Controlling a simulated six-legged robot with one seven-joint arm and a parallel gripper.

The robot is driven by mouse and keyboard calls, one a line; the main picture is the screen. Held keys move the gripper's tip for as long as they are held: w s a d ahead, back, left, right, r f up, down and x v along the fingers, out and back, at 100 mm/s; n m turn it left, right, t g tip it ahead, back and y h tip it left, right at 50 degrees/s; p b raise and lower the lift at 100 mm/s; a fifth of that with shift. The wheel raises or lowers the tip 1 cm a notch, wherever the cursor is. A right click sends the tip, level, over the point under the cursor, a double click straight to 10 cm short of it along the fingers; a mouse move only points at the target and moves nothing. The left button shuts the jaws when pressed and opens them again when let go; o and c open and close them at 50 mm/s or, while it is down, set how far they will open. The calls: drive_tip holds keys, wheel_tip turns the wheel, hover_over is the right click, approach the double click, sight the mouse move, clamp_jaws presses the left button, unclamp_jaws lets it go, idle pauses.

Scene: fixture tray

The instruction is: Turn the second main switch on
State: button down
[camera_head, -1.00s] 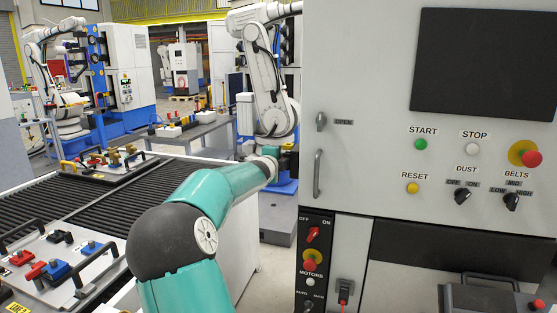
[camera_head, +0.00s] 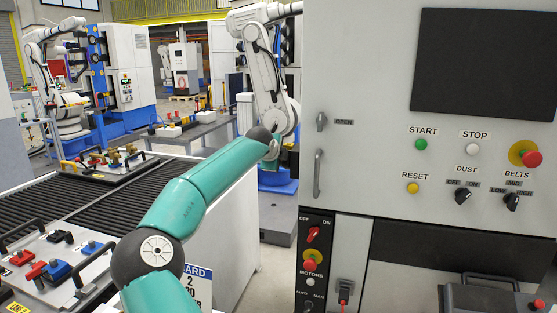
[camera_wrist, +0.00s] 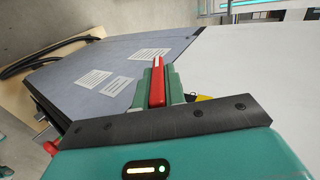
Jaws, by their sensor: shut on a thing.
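In the wrist view, my gripper (camera_wrist: 158,88) is shut on a red bar-shaped handle (camera_wrist: 157,84) with a pale stripe along it. The green fingers stand on both sides of it. A bit of yellow (camera_wrist: 203,97) shows beside the fingers, partly hidden by my gripper. I cannot read which main switch this is. In the head view my arm reaches away to the machine's left side, and my gripper cannot be made out. A red OFF/ON switch (camera_head: 313,234) sits on the black panel, apart from my arm.
The machine's grey front (camera_head: 365,140) fills the right, with several buttons and knobs. A conveyor (camera_head: 110,195) lies at left, bearing a tray (camera_head: 55,272) with red and blue parts. A grey surface (camera_wrist: 120,60) with white labels lies by my gripper. A white sign (camera_head: 196,285) shows behind my arm.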

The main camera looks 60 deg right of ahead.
drive_tip(key=shift+y, duration=0.6)
drive_tip(key=c, duration=1.5)
unclamp_jaws()
drive_tip(key=shift+o, duration=0.2)
drive_tip(key=v, duration=1.4)
drive_tip(key=shift+o, duration=0.3)
drive_tip(key=shift+f, duration=0.1)
